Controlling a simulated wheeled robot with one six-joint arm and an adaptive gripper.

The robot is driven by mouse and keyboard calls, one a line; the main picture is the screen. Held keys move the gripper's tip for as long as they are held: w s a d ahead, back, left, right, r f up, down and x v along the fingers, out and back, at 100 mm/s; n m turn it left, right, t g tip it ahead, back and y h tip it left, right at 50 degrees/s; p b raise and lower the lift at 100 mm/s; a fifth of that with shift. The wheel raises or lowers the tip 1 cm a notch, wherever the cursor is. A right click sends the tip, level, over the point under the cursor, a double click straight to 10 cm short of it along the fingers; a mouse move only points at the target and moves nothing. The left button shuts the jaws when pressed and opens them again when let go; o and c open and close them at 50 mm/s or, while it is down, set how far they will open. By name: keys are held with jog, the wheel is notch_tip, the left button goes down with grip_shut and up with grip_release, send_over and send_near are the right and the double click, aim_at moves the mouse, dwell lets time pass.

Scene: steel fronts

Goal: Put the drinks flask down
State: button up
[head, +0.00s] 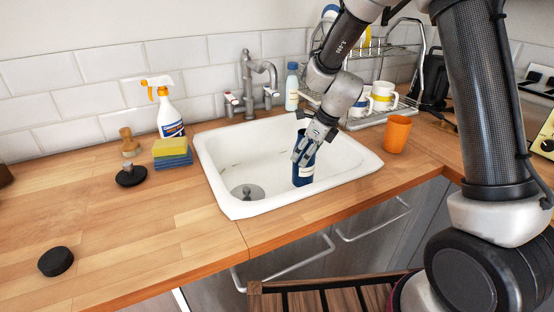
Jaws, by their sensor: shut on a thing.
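The drinks flask (303,172) is a dark blue cylinder with a pale band near its lower part. It is upright, seen in front of the white sink basin (212,180) toward the right. My gripper (303,152) is shut on the flask near its upper part, coming down from above right. The fingers hide part of the flask's top. I cannot tell whether the flask's base touches the basin floor or hangs above it.
A tap (252,85) stands behind the sink. An orange cup (396,134) and a dish rack (385,55) with mugs are at the right. A spray bottle (170,120), sponges (172,153), a plug (131,175) and a black puck (56,261) are left. The counter's front left is mostly clear.

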jog(key=w+a+f, duration=0.3)
jog(key=w+a, duration=0.3)
jog(key=a, duration=0.3)
jog(key=shift+f, duration=0.3)
jog(key=o, duration=1.4)
jog(key=shift+d, duration=0.1)
